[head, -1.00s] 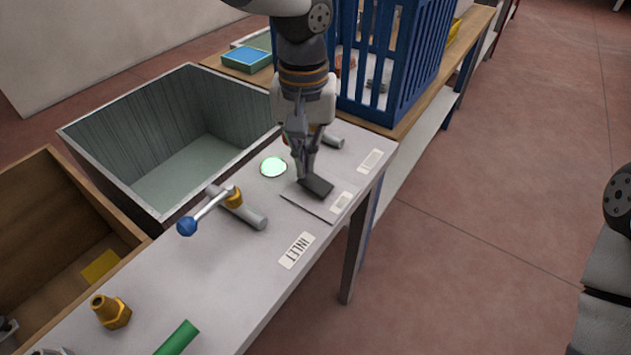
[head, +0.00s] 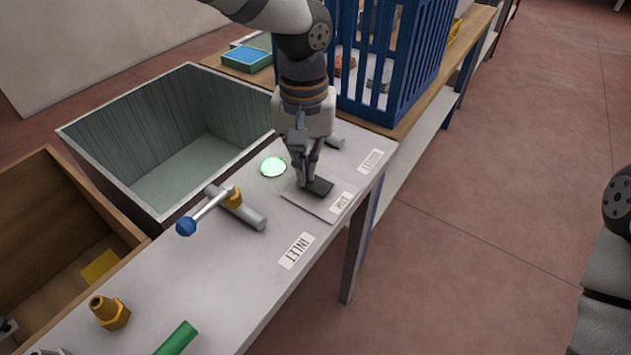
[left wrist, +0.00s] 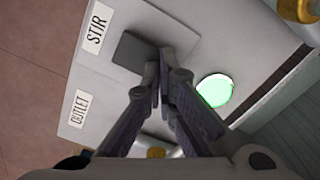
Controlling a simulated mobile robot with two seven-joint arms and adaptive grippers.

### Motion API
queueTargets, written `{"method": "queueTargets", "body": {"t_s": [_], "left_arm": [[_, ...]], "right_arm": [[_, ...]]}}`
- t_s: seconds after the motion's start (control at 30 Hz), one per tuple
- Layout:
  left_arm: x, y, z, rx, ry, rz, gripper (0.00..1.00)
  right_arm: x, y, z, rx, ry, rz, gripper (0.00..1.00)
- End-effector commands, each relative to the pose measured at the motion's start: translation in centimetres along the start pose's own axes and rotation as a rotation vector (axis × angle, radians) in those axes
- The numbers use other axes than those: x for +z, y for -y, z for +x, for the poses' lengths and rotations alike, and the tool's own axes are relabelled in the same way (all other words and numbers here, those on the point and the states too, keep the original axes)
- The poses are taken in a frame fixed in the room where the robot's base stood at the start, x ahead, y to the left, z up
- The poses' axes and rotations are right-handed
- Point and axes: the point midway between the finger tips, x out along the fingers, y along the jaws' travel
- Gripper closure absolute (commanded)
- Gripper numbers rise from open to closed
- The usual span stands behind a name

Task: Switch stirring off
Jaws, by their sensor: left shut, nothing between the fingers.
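The stir switch is a dark rocker (head: 318,187) on a grey plate (head: 322,207) with a label; in the left wrist view the rocker (left wrist: 133,52) sits beside the label STIR (left wrist: 97,28). A round lamp (head: 273,167) glows pale green next to the plate, and it also shows in the left wrist view (left wrist: 215,90). My left gripper (head: 305,182) is shut and empty, its fingertips at the rocker's left end; in the left wrist view the fingertips (left wrist: 160,75) overlap the rocker's edge. Whether they touch it I cannot tell. My right gripper is not in view.
A valve with a blue-knobbed lever (head: 187,226) and the INLET label (head: 296,250) lie nearer on the bench. The OUTLET label (left wrist: 80,108) is on the other side. A grey open tank (head: 165,175) and a blue crate (head: 420,70) stand close by.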

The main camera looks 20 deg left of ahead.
Motion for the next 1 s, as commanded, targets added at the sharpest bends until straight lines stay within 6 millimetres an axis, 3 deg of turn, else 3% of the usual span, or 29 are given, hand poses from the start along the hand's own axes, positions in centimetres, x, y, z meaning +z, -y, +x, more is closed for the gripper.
{"method": "queueTargets", "body": {"t_s": [0.33, 0.8, 1.0], "left_arm": [[0.0, 0.0, -0.2, 0.0, -0.001, 0.0, 1.0], [-0.1, 0.0, -5.3, 0.0, -0.008, 0.0, 1.0], [0.0, 0.0, -6.1, 0.0, -0.002, 0.001, 1.0]], "right_arm": [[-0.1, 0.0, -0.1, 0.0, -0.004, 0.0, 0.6], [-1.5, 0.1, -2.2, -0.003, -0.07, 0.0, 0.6], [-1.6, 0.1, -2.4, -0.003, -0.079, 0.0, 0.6]]}}
